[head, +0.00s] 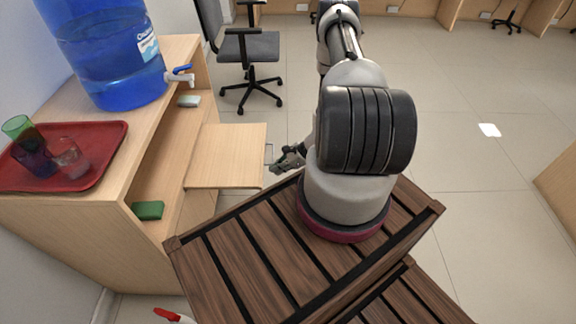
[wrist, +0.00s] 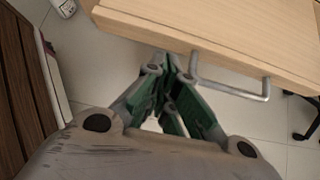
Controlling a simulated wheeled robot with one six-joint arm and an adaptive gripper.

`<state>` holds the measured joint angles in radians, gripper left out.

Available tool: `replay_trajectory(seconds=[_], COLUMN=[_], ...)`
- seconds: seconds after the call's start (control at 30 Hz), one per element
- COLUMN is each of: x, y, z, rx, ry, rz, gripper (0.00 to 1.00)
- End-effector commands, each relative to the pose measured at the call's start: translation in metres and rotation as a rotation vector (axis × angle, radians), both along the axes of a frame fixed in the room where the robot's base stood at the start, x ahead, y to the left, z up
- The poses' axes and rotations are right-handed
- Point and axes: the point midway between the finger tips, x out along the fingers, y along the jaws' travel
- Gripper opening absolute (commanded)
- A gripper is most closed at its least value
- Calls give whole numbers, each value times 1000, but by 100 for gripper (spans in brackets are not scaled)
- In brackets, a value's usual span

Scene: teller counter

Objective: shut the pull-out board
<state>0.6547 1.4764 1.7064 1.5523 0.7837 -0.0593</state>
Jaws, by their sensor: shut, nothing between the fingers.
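The pull-out board (head: 228,156) is light wood and sticks out to the right from the counter (head: 180,52) in the head view. In the wrist view the board (wrist: 225,25) fills the top, with a grey metal bar handle (wrist: 232,88) on its front edge. The handle (head: 269,154) also shows small in the head view. My gripper (head: 275,168) is just right of the board's front edge, near the handle. In the wrist view my gripper's green-padded fingers (wrist: 166,62) are closed together, empty, beside the handle's left end. I cannot tell whether they touch the board.
On the counter stand a blue water bottle with a tap (head: 105,50) and a red tray (head: 95,143) with cups. Green (head: 148,210) and pale (head: 189,101) blocks lie on the shelf. An office chair (head: 248,50) stands behind the board. Floor right of my arm is mostly clear.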

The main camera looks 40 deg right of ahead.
Motion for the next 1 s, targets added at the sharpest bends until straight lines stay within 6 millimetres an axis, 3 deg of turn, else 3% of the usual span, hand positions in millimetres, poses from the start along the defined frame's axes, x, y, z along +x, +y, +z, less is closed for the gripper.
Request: replay_trajectory(seconds=[0.2, 0.73, 0.87, 1.0], x=[9, 14, 25, 44], y=[14, 22, 38, 69], z=[0, 0, 0, 0], rx=[0, 0, 1, 1], ry=[1, 1, 0, -1], rz=[1, 2, 4, 7], gripper=[0, 0, 0, 0])
